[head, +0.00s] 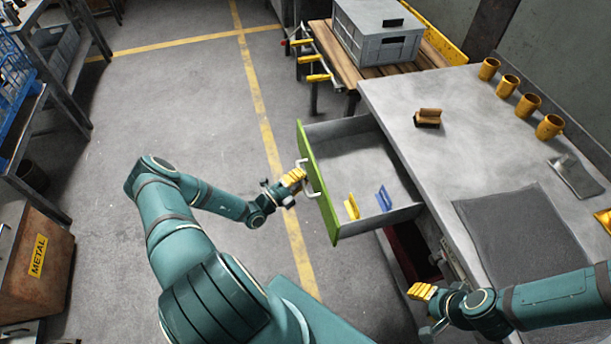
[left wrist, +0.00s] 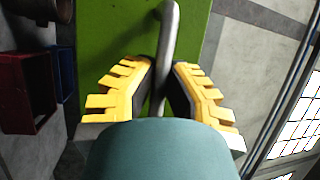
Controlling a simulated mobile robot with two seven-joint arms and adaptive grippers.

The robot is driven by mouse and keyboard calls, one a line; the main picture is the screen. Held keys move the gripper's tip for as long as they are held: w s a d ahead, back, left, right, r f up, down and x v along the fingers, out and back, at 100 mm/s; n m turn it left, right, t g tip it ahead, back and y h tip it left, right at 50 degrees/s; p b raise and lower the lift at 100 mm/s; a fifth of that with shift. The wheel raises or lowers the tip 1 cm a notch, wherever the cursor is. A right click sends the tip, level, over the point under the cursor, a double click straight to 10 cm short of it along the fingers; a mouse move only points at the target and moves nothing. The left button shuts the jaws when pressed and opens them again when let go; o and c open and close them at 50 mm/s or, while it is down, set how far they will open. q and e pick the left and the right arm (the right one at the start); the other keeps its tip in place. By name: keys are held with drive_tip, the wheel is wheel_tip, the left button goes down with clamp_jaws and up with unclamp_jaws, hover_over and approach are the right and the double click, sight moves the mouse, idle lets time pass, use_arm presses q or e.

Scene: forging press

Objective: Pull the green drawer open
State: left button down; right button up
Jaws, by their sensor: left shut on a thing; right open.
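The green drawer (head: 318,186) stands pulled out from the workbench, and its grey inside shows. A yellow item (head: 351,207) and a blue item (head: 384,198) stand inside it. My left gripper (head: 298,178) is at the drawer's front, shut on the metal handle (head: 313,193). In the left wrist view the yellow fingers of my left gripper (left wrist: 161,95) sit on either side of the handle bar (left wrist: 169,40), with the green front (left wrist: 110,35) behind. My right gripper (head: 421,303) is open and empty beside the bench's near side, away from the drawer.
The grey workbench top (head: 440,160) carries several yellow cups (head: 508,85), a wooden block (head: 428,118) and a dark mat (head: 520,230). A grey case (head: 378,35) rests on a wooden table behind. The floor left of the drawer is clear. A METAL bin (head: 35,260) stands far left.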

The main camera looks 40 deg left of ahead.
use_arm(q)
drive_tip(key=shift+a+r, duration=0.1)
drive_tip(key=shift+a, duration=0.05)
drive_tip(key=c, duration=1)
unclamp_jaws()
drive_tip(key=v, duration=1.2)
